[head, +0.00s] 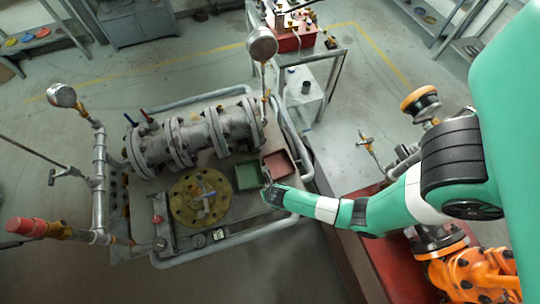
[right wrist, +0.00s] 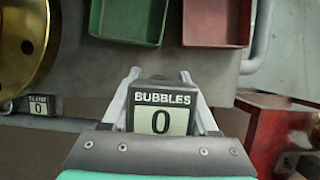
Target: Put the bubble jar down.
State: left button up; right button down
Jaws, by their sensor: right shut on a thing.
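The bubble jar (right wrist: 160,112) is a small dark block with a pale panel reading "BUBBLES 0". In the right wrist view it sits between the two fingers of my right gripper (right wrist: 162,95), which is shut on it. In the head view my right gripper (head: 268,188) is at the right side of the bench (head: 235,222), just in front of the trays, and the jar is too small to make out there. I cannot tell whether the jar touches the bench. My left gripper is not in view.
A green tray (head: 247,176) and a red tray (head: 278,163) lie side by side beyond the gripper. A brass flange disc (head: 185,210) and a small display reading 0 (head: 218,234) are to the left. The flanged valve pipe (head: 195,138) runs behind. A rail borders the bench.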

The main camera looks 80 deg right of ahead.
jog(key=x, duration=0.1)
jog(key=b+x, duration=0.1)
jog(key=x, duration=0.1)
jog(key=shift+s+a+f+b, duration=0.2)
jog(key=shift+s+f+b, duration=0.05)
jog(key=shift+b, duration=0.1)
jog(key=shift+f, duration=0.1)
jog(key=shift+f, duration=0.2)
jog(key=shift+c, duration=0.8)
grip_release()
jog(key=shift+r, duration=0.15)
jog(key=p+v, duration=0.4)
jog(key=v, duration=0.7)
jog(key=shift+a+r+p, duration=0.1)
jog(key=shift+r+p, duration=0.05)
jog(key=shift+p, duration=0.25)
jog(key=shift+s+a+r, duration=0.15)
jog(key=shift+r, duration=0.2)
